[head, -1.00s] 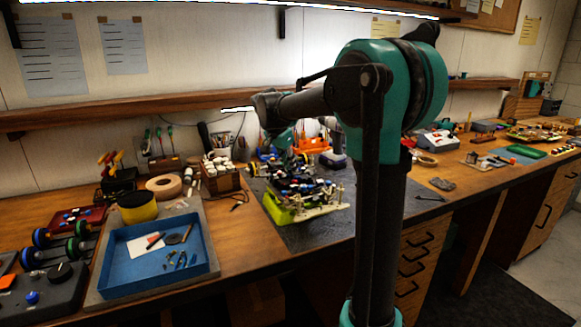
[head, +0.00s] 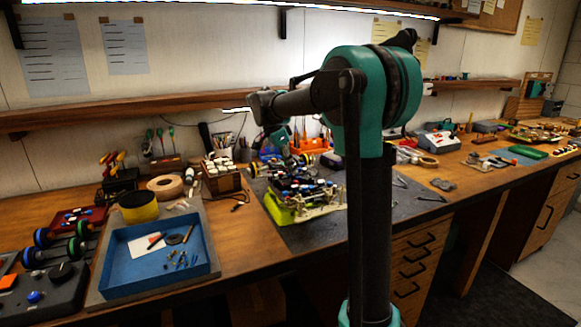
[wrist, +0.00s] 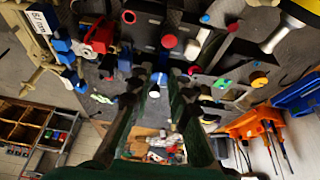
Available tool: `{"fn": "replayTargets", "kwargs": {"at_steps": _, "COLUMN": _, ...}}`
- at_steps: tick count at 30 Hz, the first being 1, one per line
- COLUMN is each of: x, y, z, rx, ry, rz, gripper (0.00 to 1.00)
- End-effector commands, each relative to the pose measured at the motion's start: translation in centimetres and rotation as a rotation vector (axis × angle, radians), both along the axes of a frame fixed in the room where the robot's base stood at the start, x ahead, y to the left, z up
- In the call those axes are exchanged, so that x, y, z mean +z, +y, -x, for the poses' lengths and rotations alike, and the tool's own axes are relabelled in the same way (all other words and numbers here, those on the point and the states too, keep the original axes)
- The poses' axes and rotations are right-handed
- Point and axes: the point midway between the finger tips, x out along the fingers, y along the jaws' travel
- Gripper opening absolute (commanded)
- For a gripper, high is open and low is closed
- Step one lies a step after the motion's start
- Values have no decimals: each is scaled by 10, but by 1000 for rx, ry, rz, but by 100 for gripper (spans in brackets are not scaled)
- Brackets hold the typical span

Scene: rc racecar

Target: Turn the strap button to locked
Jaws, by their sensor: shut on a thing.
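The RC racecar (head: 300,182) sits on a grey mat on the workbench, with a lime-green part (head: 283,210) at its front left. My gripper (wrist: 160,76) points down into the car's crowded top. In the wrist view its two dark green fingers reach in from the bottom, close around a small part between their tips. This part is likely the strap button, but its shape and turn position are largely hidden by the fingers. Red and blue caps, such as a red cap (wrist: 169,41), stand around the fingertips. In the head view the fingertips are too small to make out.
A blue tray (head: 112,268) with small tools stands at the left, near a yellow-and-black roll (head: 139,208). A wooden block with white-topped items (head: 222,178) is left of the car. An orange holder (wrist: 258,125) with tools is close to my gripper. The mat right of the car is mostly clear.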

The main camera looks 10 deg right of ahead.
Motion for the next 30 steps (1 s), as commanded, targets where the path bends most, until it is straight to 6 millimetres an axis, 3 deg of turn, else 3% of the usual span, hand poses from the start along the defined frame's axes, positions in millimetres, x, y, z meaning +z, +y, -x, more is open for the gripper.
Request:
{"fn": "replayTargets", "kwargs": {"at_steps": 5, "x": 0, "y": 0, "z": 0, "rx": 1, "ry": 0, "rz": -1, "gripper": 0}}
{"fn": "replayTargets", "kwargs": {"at_steps": 6, "x": 0, "y": 0, "z": 0, "rx": 1, "ry": 0, "rz": -1, "gripper": 21}}
{"fn": "replayTargets", "kwargs": {"at_steps": 11, "x": 0, "y": 0, "z": 0, "rx": 1, "ry": -1, "rz": 0, "gripper": 39}}
{"fn": "replayTargets", "kwargs": {"at_steps": 22, "x": 6, "y": 2, "z": 1, "rx": 2, "ry": 0, "rz": 0, "gripper": 39}}
{"fn": "replayTargets", "kwargs": {"at_steps": 30, "x": 49, "y": 20, "z": 5, "rx": 3, "ry": 0, "rz": 0, "gripper": 39}}
